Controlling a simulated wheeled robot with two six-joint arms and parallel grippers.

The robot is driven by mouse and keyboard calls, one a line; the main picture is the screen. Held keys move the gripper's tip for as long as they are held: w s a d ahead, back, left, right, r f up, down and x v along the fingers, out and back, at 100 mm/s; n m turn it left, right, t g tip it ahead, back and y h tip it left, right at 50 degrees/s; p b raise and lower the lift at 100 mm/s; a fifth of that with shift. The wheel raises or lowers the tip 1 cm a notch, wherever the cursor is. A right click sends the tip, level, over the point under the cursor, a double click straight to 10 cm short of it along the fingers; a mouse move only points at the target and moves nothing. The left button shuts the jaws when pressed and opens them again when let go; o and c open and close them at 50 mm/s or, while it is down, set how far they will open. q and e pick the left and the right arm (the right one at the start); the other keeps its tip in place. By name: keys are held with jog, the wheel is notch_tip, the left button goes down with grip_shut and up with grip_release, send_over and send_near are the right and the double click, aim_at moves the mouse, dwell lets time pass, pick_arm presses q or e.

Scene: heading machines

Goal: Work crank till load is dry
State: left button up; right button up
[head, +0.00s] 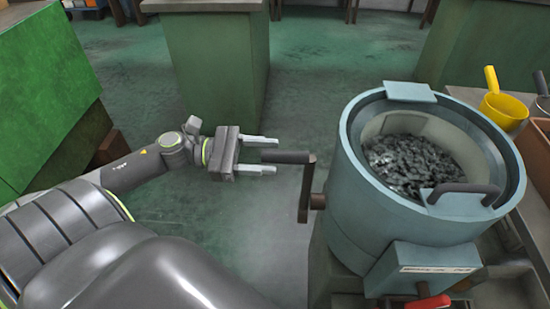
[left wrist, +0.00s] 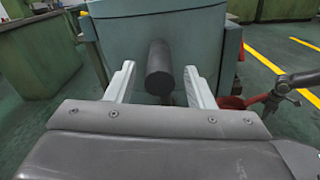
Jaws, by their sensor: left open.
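A light blue round drum machine (head: 375,215) stands at the right in the head view. Its top is open, and a load of small dark metal pieces (head: 415,160) lies inside. A crank (head: 307,185) sticks out of its left side, with a dark grip pointing left. My left gripper (head: 265,156) is open, with its fingertips beside the end of the grip. In the left wrist view the crank grip (left wrist: 159,68) shows end-on between the two open fingers, apart from both. The drum's side (left wrist: 150,30) fills the back there. My right gripper does not show.
A yellow scoop (head: 503,106) stands on a bench right of the drum. A red-handled lever (head: 427,304) is low at the drum's front. Green cabinets (head: 217,65) stand behind and at the left. The green floor between them is clear.

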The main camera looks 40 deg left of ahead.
pick_arm(q)
jog(key=shift+x, duration=1.25)
grip_shut()
